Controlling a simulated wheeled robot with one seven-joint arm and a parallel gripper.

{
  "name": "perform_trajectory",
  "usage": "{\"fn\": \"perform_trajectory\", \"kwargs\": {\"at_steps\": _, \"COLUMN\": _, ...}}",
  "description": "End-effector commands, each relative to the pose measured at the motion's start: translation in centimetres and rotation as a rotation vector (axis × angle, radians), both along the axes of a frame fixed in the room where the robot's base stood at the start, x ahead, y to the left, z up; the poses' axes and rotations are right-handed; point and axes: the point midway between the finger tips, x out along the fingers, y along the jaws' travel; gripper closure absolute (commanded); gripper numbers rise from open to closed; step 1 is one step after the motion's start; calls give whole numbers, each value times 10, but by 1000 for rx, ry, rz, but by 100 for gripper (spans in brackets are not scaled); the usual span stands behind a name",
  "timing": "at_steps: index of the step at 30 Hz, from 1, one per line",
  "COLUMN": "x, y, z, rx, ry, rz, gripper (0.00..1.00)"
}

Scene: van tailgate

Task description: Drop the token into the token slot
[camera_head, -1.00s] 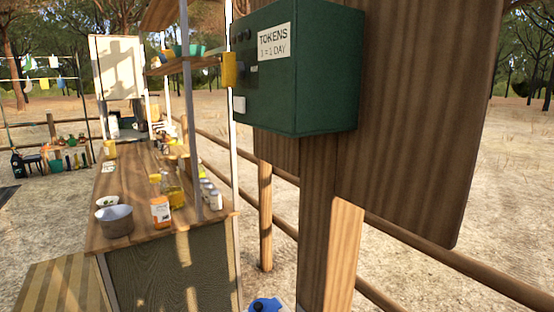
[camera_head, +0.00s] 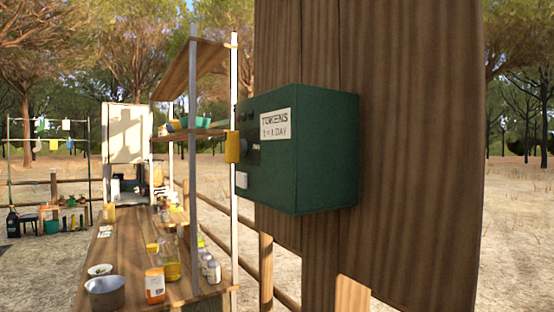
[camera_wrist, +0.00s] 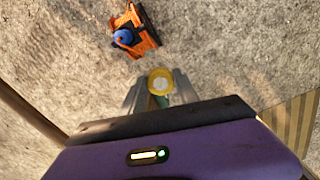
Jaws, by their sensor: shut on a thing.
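My gripper (camera_wrist: 160,92) shows in the wrist view with its two grey fingers closed on a round yellow token (camera_wrist: 160,80) with a pale middle. The ground lies far below it. The dark green token box (camera_head: 326,150) is fixed to a wooden board in the head view, with a white "TOKENS" label (camera_head: 275,124) on its front. The front is seen at a steep angle, and the slot is too small to make out clearly. My gripper is not in the head view, so its distance from the box cannot be told.
A yellow part (camera_head: 232,147) and a white part (camera_head: 241,180) stick out from the box front. A wooden counter (camera_head: 130,255) with jars and a metal bowl (camera_head: 104,292) stands at left. An orange item with a blue top (camera_wrist: 136,32) lies on the ground.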

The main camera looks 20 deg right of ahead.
Motion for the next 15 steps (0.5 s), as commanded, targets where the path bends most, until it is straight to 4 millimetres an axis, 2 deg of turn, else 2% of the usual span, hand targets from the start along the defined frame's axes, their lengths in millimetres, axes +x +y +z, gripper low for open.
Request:
{"fn": "perform_trajectory", "kwargs": {"at_steps": 5, "x": 0, "y": 0, "z": 13, "rx": 0, "ry": 0, "rz": 0, "gripper": 100}}
{"fn": "perform_trajectory", "kwargs": {"at_steps": 15, "x": 0, "y": 0, "z": 59, "rx": -1, "ry": 1, "rz": 0, "gripper": 100}}
